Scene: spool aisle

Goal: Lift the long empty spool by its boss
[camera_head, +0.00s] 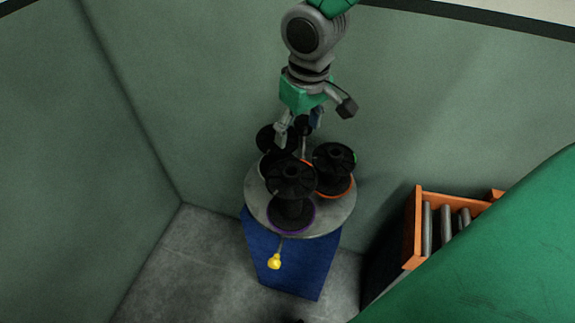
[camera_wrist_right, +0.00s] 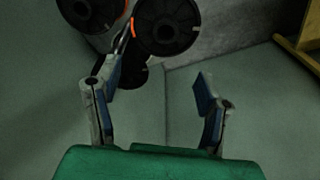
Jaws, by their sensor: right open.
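Several black spools stand close together on a round grey table (camera_head: 335,218). The front spool (camera_head: 291,180) has a wide top flange, a bare dark core and a purple ring at its base. The right spool (camera_head: 334,158) has an orange ring low down. A third black flange (camera_head: 272,138) shows at the back left, partly hidden by a finger. I cannot tell which is the long empty one. My right gripper (camera_head: 315,122) is open above the back of the group. In the wrist view its fingers (camera_wrist_right: 157,82) are apart with nothing between them; black flanges (camera_wrist_right: 165,25) lie beyond.
An orange crate (camera_head: 411,230) with grey cylinders stands at the right. Green walls (camera_head: 80,170) close in behind and left. Floor shows at the lower left.

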